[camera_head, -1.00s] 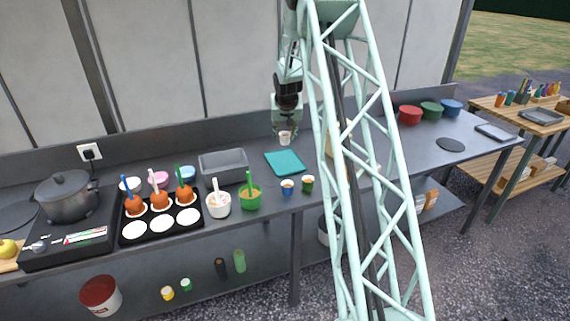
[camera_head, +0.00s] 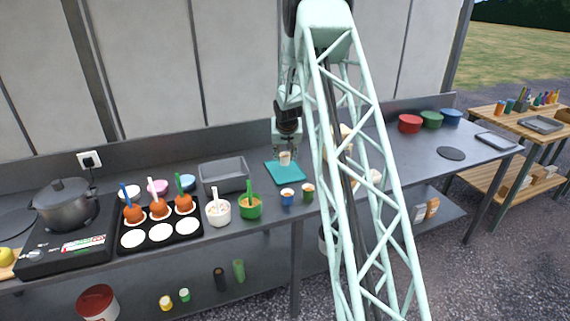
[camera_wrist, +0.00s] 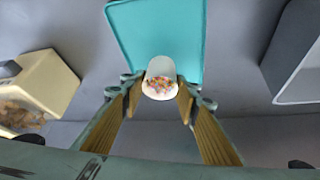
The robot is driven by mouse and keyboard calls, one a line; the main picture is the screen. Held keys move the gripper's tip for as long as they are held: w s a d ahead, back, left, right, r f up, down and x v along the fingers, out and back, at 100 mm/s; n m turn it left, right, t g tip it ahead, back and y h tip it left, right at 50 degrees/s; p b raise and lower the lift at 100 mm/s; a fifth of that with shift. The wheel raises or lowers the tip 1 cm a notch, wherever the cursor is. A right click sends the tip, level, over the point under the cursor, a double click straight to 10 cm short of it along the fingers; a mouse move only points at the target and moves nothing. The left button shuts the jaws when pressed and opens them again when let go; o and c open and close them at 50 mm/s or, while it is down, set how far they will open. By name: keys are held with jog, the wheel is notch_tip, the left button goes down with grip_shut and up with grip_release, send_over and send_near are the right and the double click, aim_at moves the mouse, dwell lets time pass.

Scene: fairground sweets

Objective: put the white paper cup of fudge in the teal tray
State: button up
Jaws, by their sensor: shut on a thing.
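The white paper cup (camera_head: 285,158) is held upright between the fingertips of my gripper (camera_head: 286,148), which is shut on it. In the wrist view the cup (camera_wrist: 159,76) shows small multicoloured bits on top, and the gripper's fingers (camera_wrist: 160,95) are on both sides of it. The teal tray (camera_head: 283,175) lies flat on the counter. In the head view the cup overlaps the tray's back part; in the wrist view it overlaps the tray's (camera_wrist: 152,30) near edge. I cannot tell whether the cup touches the tray. No other thing shows on the tray.
A grey bin (camera_head: 224,177) stands left of the tray. A cream box (camera_wrist: 48,80) shows in the wrist view. My arm hides part of the counter.

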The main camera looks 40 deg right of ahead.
aim_at(285, 161)
jog(key=shift+f, duration=0.1)
jog(key=shift+f+b, duration=0.45)
jog(key=shift+f, duration=1.3)
jog(key=shift+f, duration=0.2)
jog(key=o, duration=0.8)
jog(key=shift+o, duration=0.2)
jog(key=shift+r, duration=0.3)
jog(key=shift+s+a+r, duration=0.15)
jog(key=shift+s+r, duration=0.1)
jog(key=shift+r, duration=0.3)
jog(key=v, duration=1)
jog(key=shift+s+r+p, duration=0.15)
jog(key=shift+r+p, duration=0.1)
jog(key=shift+p, duration=0.2)
jog(key=shift+a, duration=0.1)
